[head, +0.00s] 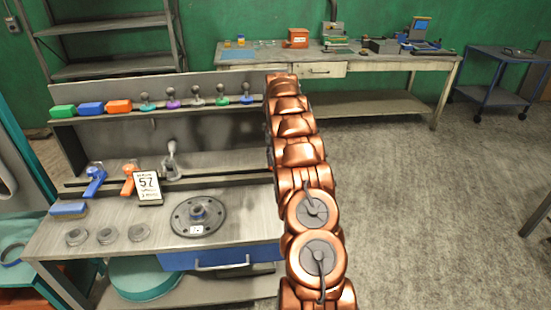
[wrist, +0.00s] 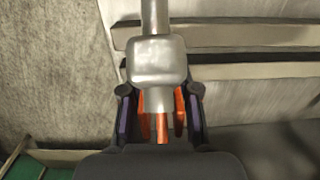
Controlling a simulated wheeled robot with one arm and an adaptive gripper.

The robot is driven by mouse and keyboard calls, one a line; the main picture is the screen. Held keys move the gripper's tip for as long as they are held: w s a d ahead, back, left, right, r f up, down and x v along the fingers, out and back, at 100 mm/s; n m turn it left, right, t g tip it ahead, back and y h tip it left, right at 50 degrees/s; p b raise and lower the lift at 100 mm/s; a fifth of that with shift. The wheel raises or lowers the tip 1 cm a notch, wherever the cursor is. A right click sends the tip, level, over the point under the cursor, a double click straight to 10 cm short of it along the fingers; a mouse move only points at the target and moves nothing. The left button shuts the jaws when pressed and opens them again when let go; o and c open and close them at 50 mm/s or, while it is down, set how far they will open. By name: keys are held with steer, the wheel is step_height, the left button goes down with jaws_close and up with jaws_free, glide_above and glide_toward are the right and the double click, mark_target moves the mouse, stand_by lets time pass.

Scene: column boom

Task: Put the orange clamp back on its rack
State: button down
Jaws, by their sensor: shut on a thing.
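The lower part is hidden by the gripper. In the head view my arm hides the gripper and the held piece. The rack (head: 215,165) is a panel with ledges at the back of the workbench. Two pale ledges (wrist: 235,70) show behind the held piece in the wrist view; I cannot tell whether it touches them.
A blue tool (head: 95,180), an orange tool (head: 128,181), a "57" card (head: 149,188) and a grey metal tool (head: 171,163) are along the lower ledge. Coloured boxes and several knobbed pieces line the upper ledge. A round flange (head: 199,217) sits on the bench (head: 250,225).

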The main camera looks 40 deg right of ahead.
steer(key=shift+f, duration=0.55)
steer(key=c, duration=1.1)
jaws_free()
steer(key=shift+c, duration=0.2)
steer(key=shift+r+p, duration=0.95)
steer(key=shift+r, duration=2.8)
steer(key=o, duration=0.6)
steer(key=shift+c, duration=0.2)
